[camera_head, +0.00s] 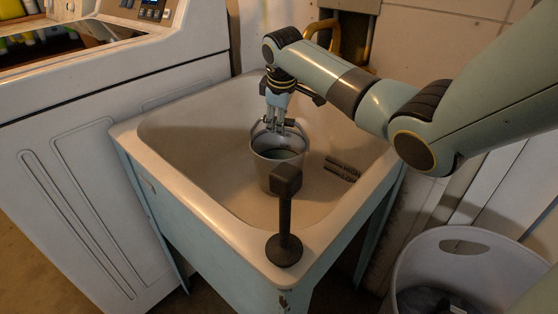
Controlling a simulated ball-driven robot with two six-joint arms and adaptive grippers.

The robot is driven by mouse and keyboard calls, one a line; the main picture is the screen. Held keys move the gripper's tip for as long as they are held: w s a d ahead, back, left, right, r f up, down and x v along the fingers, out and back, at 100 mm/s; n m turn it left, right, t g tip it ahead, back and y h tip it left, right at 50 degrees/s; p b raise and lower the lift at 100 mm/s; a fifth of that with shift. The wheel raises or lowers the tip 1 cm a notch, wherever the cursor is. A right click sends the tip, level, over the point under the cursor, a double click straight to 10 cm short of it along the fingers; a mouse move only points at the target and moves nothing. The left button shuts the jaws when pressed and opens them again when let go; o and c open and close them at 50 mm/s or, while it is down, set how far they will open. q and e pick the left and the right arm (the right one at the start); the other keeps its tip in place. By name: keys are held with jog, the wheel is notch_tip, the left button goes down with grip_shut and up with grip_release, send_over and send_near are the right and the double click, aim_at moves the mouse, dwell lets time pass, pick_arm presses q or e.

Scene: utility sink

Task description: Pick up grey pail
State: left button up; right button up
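The grey pail (277,165) is upright inside the pale utility sink (215,215), near the middle of the basin. Its lower front is partly hidden by a dark post. My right gripper (278,128) points down at the pail's far rim, with its fingertips at the rim and handle (256,127). The fingers are too small here to tell whether they are closed on the handle or rim. I cannot tell whether the pail touches the basin floor. My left gripper is not in view.
A dark post with a round base (284,248) stands on the sink's front rim, close before the pail. A white washing machine (110,150) is at the left. A grey laundry basket (470,262) stands at lower right. Dark slender items (343,168) show at the basin's right.

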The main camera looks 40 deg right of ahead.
grip_shut()
jog(key=shift+w+r, duration=0.1)
jog(key=shift+r, duration=0.15)
